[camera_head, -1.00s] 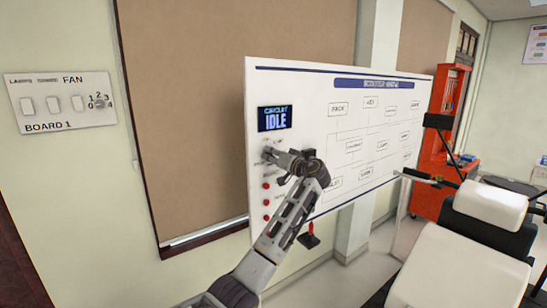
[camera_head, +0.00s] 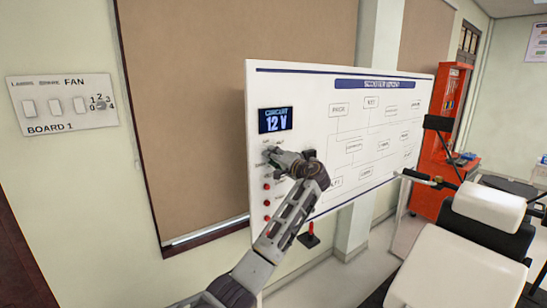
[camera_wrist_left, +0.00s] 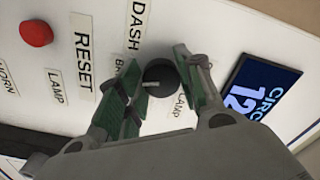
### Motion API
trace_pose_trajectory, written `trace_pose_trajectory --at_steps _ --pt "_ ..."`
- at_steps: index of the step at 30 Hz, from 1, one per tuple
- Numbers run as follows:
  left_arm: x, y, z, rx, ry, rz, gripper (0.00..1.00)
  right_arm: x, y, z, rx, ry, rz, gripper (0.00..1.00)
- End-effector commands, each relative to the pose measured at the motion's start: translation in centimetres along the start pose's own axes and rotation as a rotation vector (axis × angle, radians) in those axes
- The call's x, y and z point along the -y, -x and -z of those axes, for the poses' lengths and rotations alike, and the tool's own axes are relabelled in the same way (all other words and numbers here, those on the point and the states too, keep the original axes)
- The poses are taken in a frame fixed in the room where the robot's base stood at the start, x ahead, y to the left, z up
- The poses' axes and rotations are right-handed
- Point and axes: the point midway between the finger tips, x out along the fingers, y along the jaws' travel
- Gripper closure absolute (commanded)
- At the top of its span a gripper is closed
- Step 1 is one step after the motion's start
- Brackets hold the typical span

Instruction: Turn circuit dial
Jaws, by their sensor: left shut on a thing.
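The white circuit panel (camera_head: 310,110) stands in front of the wall, its small dark screen (camera_head: 274,120) reading "CIRCUIT 12 V". The screen also shows in part in the left wrist view (camera_wrist_left: 262,92). The circuit dial (camera_wrist_left: 160,76) is a round dark knob with a light pointer mark, below the screen on the panel. My left gripper (camera_head: 270,153) is at the panel's left side and hides most of the dial in the head view. In the left wrist view its green-padded fingers (camera_wrist_left: 165,88) are on either side of the dial, shut on it. My right gripper is not in view.
Red buttons (camera_head: 266,201) run down the panel's left edge below the dial; one shows in the wrist view (camera_wrist_left: 36,33). A red lever (camera_head: 310,231) is below the panel. A white padded chair (camera_head: 470,260) and a red cabinet (camera_head: 450,150) stand at right. A switch board (camera_head: 62,105) is on the left wall.

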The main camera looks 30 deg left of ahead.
Motion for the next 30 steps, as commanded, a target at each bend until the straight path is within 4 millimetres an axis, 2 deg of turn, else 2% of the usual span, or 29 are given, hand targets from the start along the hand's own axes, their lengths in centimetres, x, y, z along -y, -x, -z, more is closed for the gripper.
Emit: trace_pose_trajectory --at_steps 11,12,16,30 --pt "-0.02 0.04 0.05 -0.002 -0.003 0.000 0.88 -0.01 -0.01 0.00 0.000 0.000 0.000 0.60" --pt "-0.02 0.04 0.05 -0.002 -0.003 0.000 0.59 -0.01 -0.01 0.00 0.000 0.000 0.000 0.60" --pt "-0.02 0.03 0.04 -0.001 -0.003 0.000 0.42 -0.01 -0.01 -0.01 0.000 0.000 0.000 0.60" --pt "-0.04 0.43 0.03 -0.001 -0.003 0.000 0.42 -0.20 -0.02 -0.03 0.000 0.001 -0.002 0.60"
